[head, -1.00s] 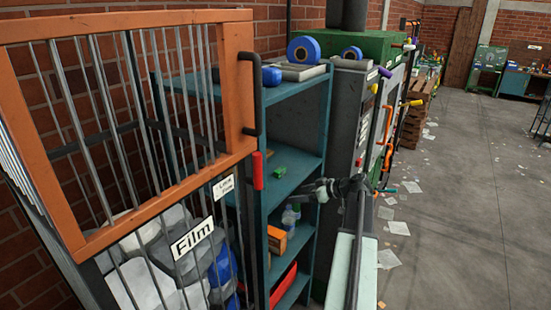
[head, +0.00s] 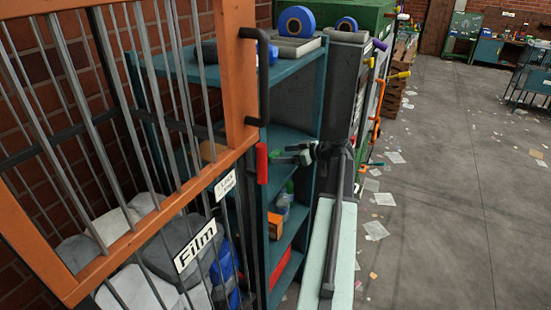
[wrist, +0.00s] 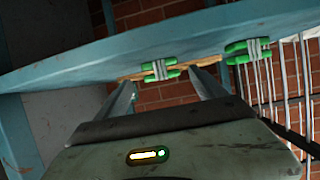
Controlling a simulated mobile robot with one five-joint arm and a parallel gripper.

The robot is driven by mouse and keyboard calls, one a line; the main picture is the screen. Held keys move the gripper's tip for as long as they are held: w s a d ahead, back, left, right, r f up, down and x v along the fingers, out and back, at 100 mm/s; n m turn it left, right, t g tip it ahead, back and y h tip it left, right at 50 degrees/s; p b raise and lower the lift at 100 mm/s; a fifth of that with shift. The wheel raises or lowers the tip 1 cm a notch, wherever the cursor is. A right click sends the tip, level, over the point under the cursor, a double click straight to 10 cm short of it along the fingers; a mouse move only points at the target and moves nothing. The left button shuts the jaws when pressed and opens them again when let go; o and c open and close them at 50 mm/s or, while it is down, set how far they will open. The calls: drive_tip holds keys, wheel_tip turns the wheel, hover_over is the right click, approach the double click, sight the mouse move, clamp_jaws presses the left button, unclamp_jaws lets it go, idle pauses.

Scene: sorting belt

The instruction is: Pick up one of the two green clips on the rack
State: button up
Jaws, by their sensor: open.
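Two green clips show in the wrist view at the edge of the blue rack (wrist: 75,65). Each has two green bars with a pale band across. One clip (wrist: 158,70) appears between the fingertips of my gripper (wrist: 162,82), and the other clip (wrist: 248,52) is to the right, outside the fingers. My gripper is open and holds nothing; I cannot tell whether it touches the nearer clip. In the head view my gripper (head: 294,154) is at the front of the rack's middle shelf. I cannot make out the clips clearly there.
An orange-framed barred cage (head: 236,70) labelled Film stands close on the left, with a red handle (head: 262,163). Blue rolls (head: 297,20) sit on the rack top. Dark machinery stands right behind my arm. Open floor (head: 450,200) with scattered paper lies to the right.

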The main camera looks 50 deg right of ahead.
sight(275, 155)
drive_tip(key=b+x, duration=0.1)
drive_tip(key=x, duration=0.3)
drive_tip(key=shift+w+a+f+b, duration=0.1)
drive_tip(key=shift+w+a+b, duration=0.15)
drive_tip(key=shift+w+b, duration=0.15)
drive_tip(key=shift+s, duration=0.15)
drive_tip(key=c, duration=1.4)
